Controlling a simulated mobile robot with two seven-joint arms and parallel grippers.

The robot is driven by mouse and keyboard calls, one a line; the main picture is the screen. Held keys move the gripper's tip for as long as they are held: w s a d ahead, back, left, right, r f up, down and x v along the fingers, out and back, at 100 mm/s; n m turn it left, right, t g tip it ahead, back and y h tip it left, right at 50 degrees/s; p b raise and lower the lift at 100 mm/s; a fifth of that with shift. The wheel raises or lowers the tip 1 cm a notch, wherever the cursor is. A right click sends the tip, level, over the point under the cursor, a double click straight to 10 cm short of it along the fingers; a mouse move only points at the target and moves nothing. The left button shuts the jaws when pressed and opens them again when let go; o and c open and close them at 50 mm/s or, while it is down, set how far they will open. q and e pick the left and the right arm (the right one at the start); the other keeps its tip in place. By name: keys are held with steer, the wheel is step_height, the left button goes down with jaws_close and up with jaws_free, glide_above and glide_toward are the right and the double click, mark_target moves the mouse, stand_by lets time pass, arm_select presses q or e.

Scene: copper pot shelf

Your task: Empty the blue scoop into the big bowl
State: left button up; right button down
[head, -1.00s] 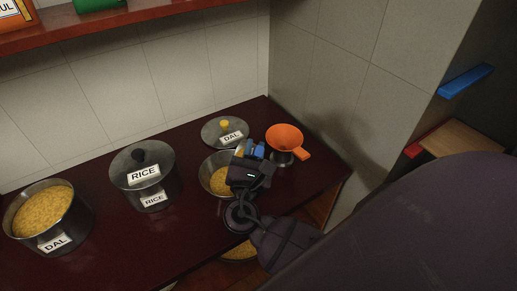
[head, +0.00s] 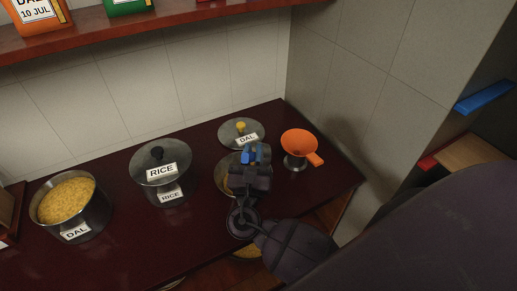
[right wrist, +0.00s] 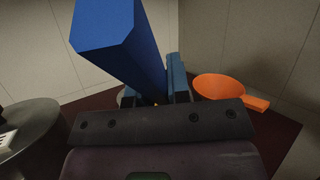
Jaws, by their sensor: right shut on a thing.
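My right gripper (head: 256,157) is over the table, in front of a metal bowl (head: 222,181) that it largely hides. Blue parts of the scoop (head: 263,151) show at its jaws. In the right wrist view the gripper (right wrist: 160,95) is shut on the thick blue scoop handle (right wrist: 120,45), which slants up and to the left. The scoop's cup and what it holds are hidden. I cannot tell which bowl is the big one. My left gripper is out of view.
An orange funnel (head: 299,141) on a metal stand is right of the gripper. A DAL lid (head: 232,128) lies behind it. A lidded RICE pot (head: 148,172) and an open DAL pot (head: 92,221) stand left. A wall (head: 350,115) bounds the right.

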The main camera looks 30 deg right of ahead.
arm_select(q)
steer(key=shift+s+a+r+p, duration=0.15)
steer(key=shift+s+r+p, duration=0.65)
steer(key=shift+p, duration=1)
arm_select(e)
steer(key=w+a+f+n+t+y, duration=0.1)
steer(key=a+n+t+y, duration=0.1)
steer(key=n, duration=0.4)
steer(key=w+a+n+t+y, duration=0.1)
steer(key=a+n+t+y, duration=0.1)
steer(key=n, duration=0.4)
steer(key=shift+w+a+f+y, duration=0.3)
steer(key=shift+a+f+y, duration=0.05)
steer(key=shift+a+y, duration=0.6)
